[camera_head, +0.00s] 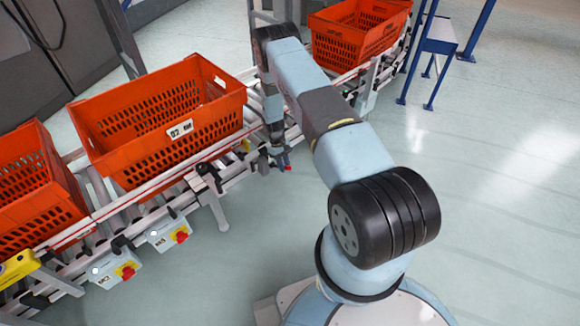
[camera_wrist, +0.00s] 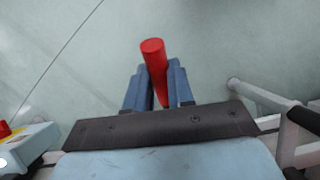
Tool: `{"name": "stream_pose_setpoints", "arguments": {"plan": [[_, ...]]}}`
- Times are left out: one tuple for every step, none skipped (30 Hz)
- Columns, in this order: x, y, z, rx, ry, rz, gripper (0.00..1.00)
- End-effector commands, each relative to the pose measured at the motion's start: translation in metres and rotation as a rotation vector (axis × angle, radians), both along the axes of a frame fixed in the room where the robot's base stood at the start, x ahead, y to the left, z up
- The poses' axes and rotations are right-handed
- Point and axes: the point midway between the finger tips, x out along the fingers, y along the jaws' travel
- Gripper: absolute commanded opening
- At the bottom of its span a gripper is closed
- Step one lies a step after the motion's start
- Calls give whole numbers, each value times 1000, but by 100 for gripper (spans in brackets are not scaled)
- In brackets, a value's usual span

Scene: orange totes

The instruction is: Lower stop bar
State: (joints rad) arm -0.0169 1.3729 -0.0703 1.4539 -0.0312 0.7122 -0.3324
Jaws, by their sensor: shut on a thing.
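A red cylindrical handle (camera_wrist: 154,62) stands between the blue fingers of my gripper (camera_wrist: 158,85) in the wrist view. The fingers are shut on it, and its rounded end sticks out past the fingertips. In the head view, my gripper (camera_head: 280,163) is at the conveyor's near side, right of the middle orange tote, with a small red tip (camera_head: 289,168) showing beside it. The stop bar itself cannot be made out clearly; my arm hides part of that stretch of conveyor.
The conveyor (camera_head: 150,190) carries a middle tote (camera_head: 165,120), a left tote (camera_head: 35,195) and a far tote (camera_head: 355,35). Switch boxes with red knobs (camera_head: 182,236) hang on its near side. A grey support leg (camera_head: 217,210) stands left of my gripper.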

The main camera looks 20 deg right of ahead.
Motion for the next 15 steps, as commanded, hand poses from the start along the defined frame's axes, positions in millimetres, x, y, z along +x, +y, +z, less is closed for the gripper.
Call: {"name": "stream_pose_setpoints", "arguments": {"plan": [[4,4,2,2,-5,4,0],[4,4,2,2,-5,4,0],[4,4,2,2,-5,4,0],[4,4,2,2,-5,4,0],[4,4,2,2,-5,4,0],[4,4,2,2,-5,4,0],[4,4,2,3,-6,4,0],[4,4,2,3,-6,4,0],[4,4,2,3,-6,4,0],[4,4,2,3,-6,4,25],[5,4,2,3,-6,4,27],[4,4,2,3,-6,4,31],[4,4,2,2,-5,4,34],[4,4,2,2,-4,4,37],[3,3,2,2,-4,4,41]]}}
